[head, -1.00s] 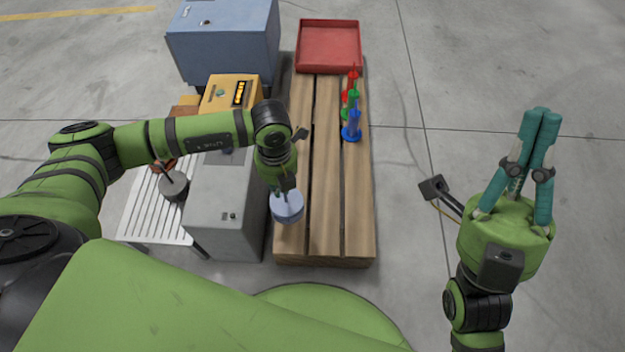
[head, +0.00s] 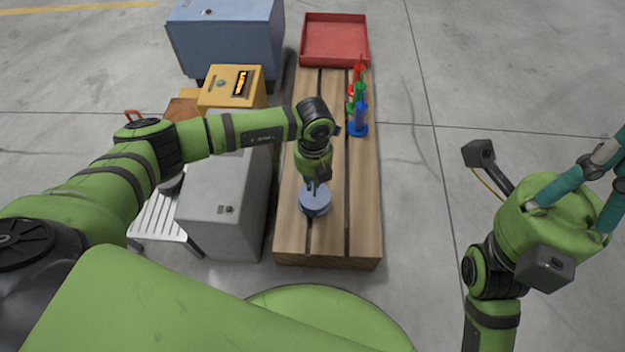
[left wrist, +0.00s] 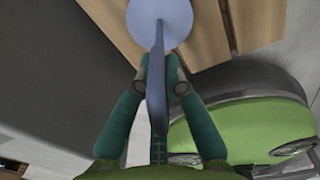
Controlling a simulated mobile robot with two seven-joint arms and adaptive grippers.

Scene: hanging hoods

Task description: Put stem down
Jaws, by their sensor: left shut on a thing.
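The stem is a grey-blue round disc (head: 314,203) with a thin shaft standing up from it. My left gripper (head: 314,183) is shut on the shaft and holds the stem disc-down over the near part of the wooden pallet table (head: 330,245). In the left wrist view, both teal fingers (left wrist: 157,75) close on the flat grey-blue shaft, and the disc (left wrist: 162,20) lies beyond the fingertips over the boards. I cannot tell whether the disc touches the boards. My right gripper (head: 600,190) is off to the right over the floor, its fingertips cut off by the frame edge.
Red, green and blue stemmed pieces (head: 358,118) stand in a row at the table's right edge. A red tray (head: 335,40) is at the far end. A grey box (head: 225,205), a yellow box (head: 230,85) and a blue cabinet (head: 228,35) stand left. The near boards are mostly clear.

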